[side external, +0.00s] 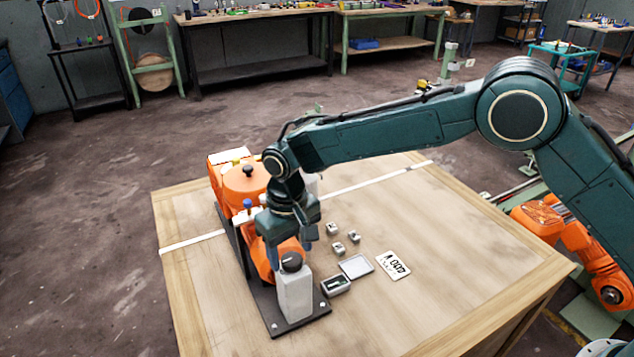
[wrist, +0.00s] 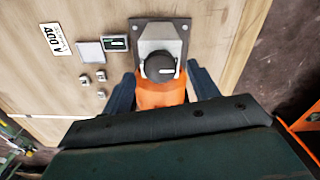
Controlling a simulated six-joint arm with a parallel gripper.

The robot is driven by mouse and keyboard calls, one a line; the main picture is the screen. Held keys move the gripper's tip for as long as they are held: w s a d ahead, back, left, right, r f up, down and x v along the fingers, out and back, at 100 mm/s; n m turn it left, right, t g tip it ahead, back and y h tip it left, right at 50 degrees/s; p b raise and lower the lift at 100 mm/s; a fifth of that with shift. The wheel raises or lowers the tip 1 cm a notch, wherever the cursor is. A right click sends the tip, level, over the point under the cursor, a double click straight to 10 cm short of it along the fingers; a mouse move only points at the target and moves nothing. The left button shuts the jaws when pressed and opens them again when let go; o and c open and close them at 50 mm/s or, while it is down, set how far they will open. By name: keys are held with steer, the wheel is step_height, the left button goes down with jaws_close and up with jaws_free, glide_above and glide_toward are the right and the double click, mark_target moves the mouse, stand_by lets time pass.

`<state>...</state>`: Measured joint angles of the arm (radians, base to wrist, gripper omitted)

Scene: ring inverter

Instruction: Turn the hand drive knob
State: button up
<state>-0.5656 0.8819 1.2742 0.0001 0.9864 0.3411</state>
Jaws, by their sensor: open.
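The hand drive knob is a black round knob (side external: 291,262) on top of a grey upright block (side external: 294,297) at the near end of a dark base plate (side external: 270,319). In the wrist view the knob (wrist: 160,67) shows a white mark at its right side. My gripper (side external: 292,242) points down just behind and above the knob. In the wrist view its two blue-grey fingers (wrist: 162,88) stand apart, one on each side of the orange part beneath the knob. The gripper is open, and I see nothing held. Whether a finger touches the machine I cannot tell.
The orange machine (side external: 243,183) with a black top knob stands behind my gripper. Right of the grey block lie a small display box (side external: 335,285), a grey plate (side external: 356,266), a printed card (side external: 393,265) and several small metal blocks (side external: 338,248). The table's right side (side external: 450,260) is clear.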

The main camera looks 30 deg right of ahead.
steer(key=shift+f, duration=0.7)
steer(key=c, duration=1)
